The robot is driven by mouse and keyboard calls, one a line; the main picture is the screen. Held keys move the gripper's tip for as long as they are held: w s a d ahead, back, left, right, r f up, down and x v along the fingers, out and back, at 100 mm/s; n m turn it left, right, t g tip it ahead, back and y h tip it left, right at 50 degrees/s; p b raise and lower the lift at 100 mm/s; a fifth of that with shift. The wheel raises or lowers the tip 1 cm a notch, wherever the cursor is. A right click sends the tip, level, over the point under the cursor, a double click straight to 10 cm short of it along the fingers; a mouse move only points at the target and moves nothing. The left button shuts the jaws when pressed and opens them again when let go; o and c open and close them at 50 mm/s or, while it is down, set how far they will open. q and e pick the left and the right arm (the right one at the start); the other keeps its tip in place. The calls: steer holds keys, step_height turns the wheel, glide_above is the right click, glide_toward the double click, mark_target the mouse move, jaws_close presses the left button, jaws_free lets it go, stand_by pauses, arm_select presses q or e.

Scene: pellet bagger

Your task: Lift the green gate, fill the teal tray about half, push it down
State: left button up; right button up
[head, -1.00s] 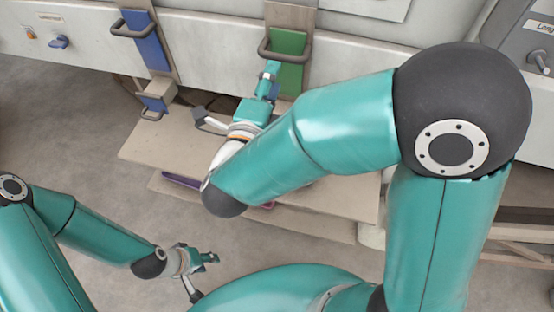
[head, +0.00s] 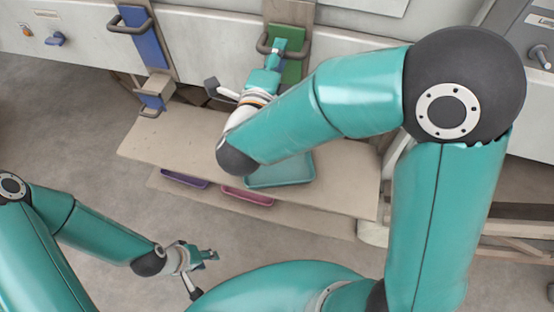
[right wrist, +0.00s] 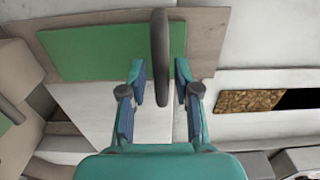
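The green gate (head: 294,72) is an upright panel on the machine front with a dark bar handle (head: 263,46). My right gripper (head: 281,46) is at this handle. In the right wrist view the handle (right wrist: 160,50) stands between the two open fingers (right wrist: 160,82), with gaps on both sides; the green panel (right wrist: 90,52) is behind it. The teal tray (head: 284,174) sits on the shelf below, partly hidden by my right arm; the visible part looks empty. My left gripper (head: 208,256) hangs over the floor, away from the machine; its finger opening is too small to judge.
A blue gate (head: 143,42) with a handle is to the left. Purple (head: 184,180) and magenta (head: 246,196) trays are at the lower shelf (head: 310,217). The right wrist view shows a window of brown pellets (right wrist: 247,102). The floor at left is clear.

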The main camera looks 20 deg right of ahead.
jaws_close()
step_height(320, 180, up, 5)
steer(key=shift+f+p, duration=0.1)
steer(key=shift+p, duration=0.85)
stand_by(6.4)
